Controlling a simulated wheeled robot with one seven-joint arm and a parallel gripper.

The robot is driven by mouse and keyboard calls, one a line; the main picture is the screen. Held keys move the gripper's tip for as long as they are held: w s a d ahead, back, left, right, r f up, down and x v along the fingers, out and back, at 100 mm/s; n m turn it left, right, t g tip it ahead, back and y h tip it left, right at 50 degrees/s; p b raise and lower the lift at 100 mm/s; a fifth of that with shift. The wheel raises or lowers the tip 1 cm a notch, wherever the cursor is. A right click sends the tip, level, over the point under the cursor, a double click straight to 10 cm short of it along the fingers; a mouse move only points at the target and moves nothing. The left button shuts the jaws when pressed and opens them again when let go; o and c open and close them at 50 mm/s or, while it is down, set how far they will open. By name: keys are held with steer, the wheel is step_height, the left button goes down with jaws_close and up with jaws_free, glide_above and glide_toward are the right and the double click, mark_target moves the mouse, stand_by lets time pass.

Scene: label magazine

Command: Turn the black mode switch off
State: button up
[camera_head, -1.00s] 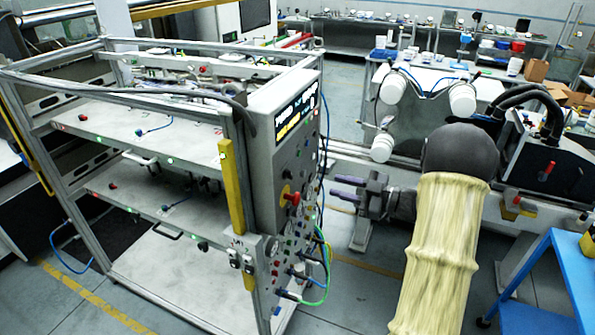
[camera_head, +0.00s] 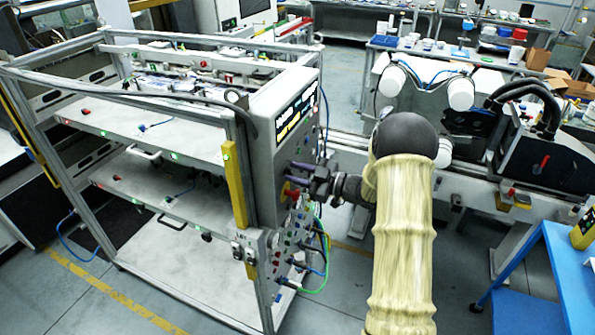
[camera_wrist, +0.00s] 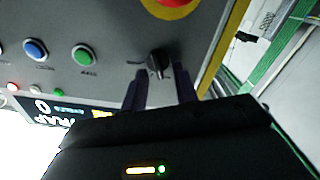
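The black mode switch (camera_wrist: 157,61) is a small round knob with a ridge on the grey control panel (camera_wrist: 105,30). It shows in the wrist view, ahead of my gripper and in line with the gap between the fingertips. My gripper (camera_wrist: 161,76) is open, with one dark finger on each side of the knob. I cannot tell whether the fingers touch it. In the head view my gripper (camera_head: 299,172) is at the panel face, and I cannot make out the switch there.
A red emergency stop on a yellow disc (camera_head: 290,191) is close to the gripper. Green (camera_wrist: 84,54) and blue (camera_wrist: 35,49) buttons sit beside the switch. Cables plug in below. A blue cart (camera_head: 560,270) stands at the right.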

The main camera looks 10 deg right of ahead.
jaws_close()
